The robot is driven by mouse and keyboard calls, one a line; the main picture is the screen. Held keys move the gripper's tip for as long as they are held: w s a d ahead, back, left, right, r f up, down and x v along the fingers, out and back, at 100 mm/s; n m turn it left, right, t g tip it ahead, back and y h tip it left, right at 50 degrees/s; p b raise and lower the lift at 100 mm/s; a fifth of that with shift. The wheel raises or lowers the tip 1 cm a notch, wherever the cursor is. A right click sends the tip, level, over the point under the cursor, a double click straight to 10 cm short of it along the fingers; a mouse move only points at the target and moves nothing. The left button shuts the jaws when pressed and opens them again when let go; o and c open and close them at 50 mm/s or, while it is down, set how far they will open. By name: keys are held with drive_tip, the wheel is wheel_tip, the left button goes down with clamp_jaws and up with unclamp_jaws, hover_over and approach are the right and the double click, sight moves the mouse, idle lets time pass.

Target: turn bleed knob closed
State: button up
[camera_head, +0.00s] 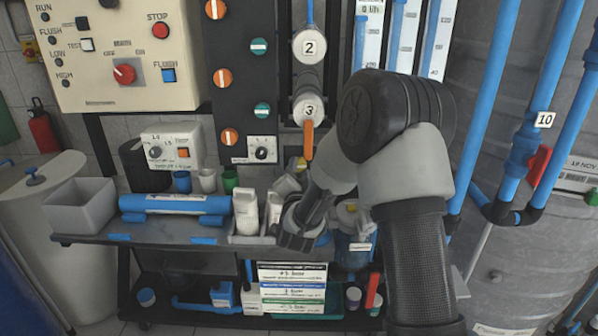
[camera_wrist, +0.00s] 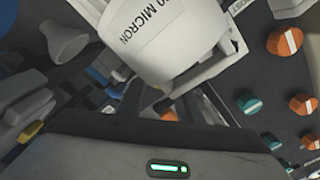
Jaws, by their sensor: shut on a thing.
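My gripper (camera_head: 298,240) is low in front of the rack, at the height of the grey shelf. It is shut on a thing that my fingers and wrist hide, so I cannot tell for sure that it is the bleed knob. No bleed knob can be clearly made out in either view. In the wrist view a white housing labelled "MICRON" (camera_wrist: 165,35) is very close, tilted in the picture. The grey body with a green light along the bottom edge is mine, and the fingertips do not show there.
The grey shelf (camera_head: 190,262) holds a grey bin (camera_head: 82,207), a blue cylinder (camera_head: 175,204) and small cups. Orange and teal knobs (camera_head: 222,79) sit on the dark panel above. Blue pipes (camera_head: 512,150) and a grey tank (camera_head: 500,255) stand at right.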

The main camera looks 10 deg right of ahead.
drive_tip(key=shift+m, duration=0.6)
drive_tip(key=o, duration=1)
drive_tip(key=shift+o, duration=0.2)
drive_tip(key=s+a+p, duration=0.3)
drive_tip(key=s, duration=1.4)
drive_tip(key=shift+a+p, duration=0.2)
drive_tip(key=shift+p, duration=0.15)
